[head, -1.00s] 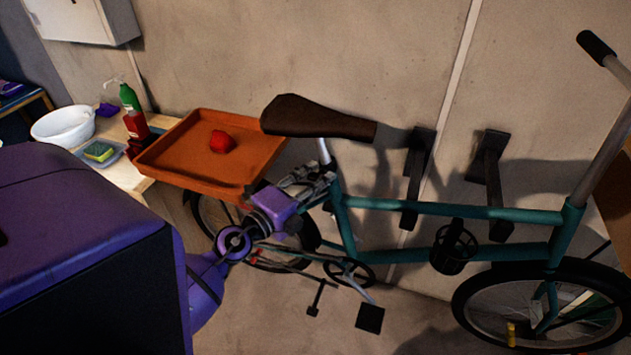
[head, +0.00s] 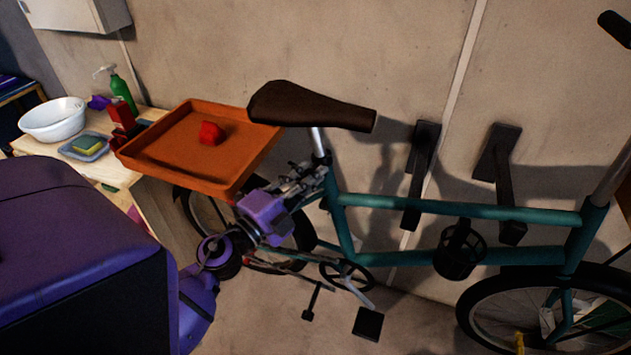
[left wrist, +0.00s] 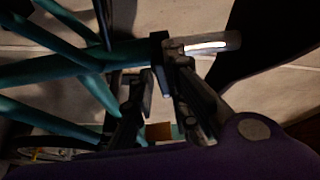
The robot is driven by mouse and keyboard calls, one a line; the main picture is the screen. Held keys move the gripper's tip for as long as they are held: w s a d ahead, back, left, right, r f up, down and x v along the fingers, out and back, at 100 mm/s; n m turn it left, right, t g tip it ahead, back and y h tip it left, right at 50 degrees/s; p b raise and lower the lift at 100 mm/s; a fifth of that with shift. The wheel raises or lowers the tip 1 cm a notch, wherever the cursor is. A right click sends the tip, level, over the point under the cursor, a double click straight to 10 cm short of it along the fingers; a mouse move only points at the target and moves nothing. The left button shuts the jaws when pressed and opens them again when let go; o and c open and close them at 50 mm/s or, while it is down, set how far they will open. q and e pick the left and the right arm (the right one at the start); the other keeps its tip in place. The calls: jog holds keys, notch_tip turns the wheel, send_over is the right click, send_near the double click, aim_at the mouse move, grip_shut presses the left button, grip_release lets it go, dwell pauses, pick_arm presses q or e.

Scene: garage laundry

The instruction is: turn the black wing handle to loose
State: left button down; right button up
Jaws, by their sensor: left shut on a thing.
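The teal bicycle (head: 470,210) stands by the wall, with its brown saddle (head: 312,106) on a silver seat post (head: 318,143). My left gripper (head: 318,178) is at the seat-post clamp, just below the saddle. In the left wrist view, a black collar (left wrist: 160,62) rings the base of the silver post. My left gripper's dark fingers (left wrist: 165,92) are beside that collar. The gripper is shut on the black wing handle, which is mostly hidden between the fingers. I cannot tell the handle's angle. My right gripper is not in view.
An orange tray (head: 160,170) holding a red object (head: 210,133) is behind my left wrist. A table at the left bears a white bowl (head: 52,122), a sponge (head: 86,144) and bottles. Black wall brackets (head: 420,170) are right of the saddle.

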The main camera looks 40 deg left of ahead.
pick_arm(q)
jog(key=n+t+y, duration=0.1)
jog(key=n+y, duration=0.1)
jog(key=n, duration=0.4)
jog(key=n+t+y, duration=0.1)
jog(key=n+y, duration=0.2)
jog(key=n, duration=0.3)
jog(key=n+y, duration=0.3)
jog(key=n, duration=0.3)
jog(key=shift+w+d+r+n+t+b, duration=0.1)
jog(key=shift+d+r+n+t+b, duration=0.1)
jog(key=shift+r+n+t+b, duration=0.2)
jog(key=shift+n, duration=0.3)
jog(key=shift+f, duration=0.1)
